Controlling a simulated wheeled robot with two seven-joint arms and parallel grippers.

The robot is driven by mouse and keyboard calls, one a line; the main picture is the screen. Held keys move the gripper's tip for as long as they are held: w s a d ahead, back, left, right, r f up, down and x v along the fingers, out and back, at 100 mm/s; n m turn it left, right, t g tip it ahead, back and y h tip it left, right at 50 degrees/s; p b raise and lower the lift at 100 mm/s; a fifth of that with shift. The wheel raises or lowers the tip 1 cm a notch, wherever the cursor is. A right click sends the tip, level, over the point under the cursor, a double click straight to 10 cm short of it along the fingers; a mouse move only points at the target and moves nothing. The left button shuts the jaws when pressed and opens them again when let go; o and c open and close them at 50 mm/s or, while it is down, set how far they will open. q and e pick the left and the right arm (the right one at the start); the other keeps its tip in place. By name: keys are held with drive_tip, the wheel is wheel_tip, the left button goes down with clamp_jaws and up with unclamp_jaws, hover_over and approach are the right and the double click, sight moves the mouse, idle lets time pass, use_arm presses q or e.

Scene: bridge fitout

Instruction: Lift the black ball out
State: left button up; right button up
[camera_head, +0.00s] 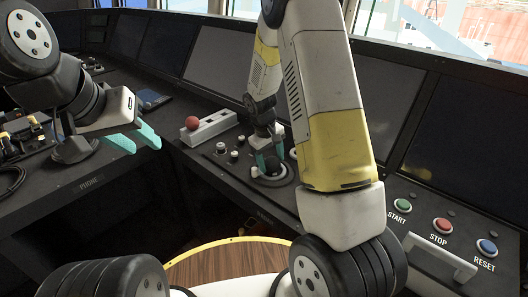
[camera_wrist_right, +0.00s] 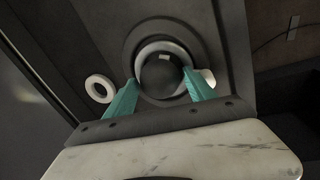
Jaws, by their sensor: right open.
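The black ball (camera_wrist_right: 162,76) sits in a round ringed socket (camera_wrist_right: 205,45) in the console, with a pale ring around it in the right wrist view. My right gripper (camera_wrist_right: 160,84) is open, with one teal finger on each side of the ball. I cannot tell whether the fingers touch it. In the head view the right gripper (camera_head: 269,163) points down at the socket, and the ball is mostly hidden there. My left gripper (camera_head: 133,138) is open and empty, above the left console's edge.
A red ball (camera_head: 193,122) rests on a grey block (camera_head: 209,128) left of the socket. Small knobs (camera_head: 221,147) stand near it. START (camera_head: 400,205), STOP (camera_head: 442,225) and RESET (camera_head: 487,247) buttons and a handle (camera_head: 440,255) are at the right. Dark screens (camera_head: 221,55) line the back.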

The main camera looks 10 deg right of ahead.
drive_tip(key=c, duration=1.2)
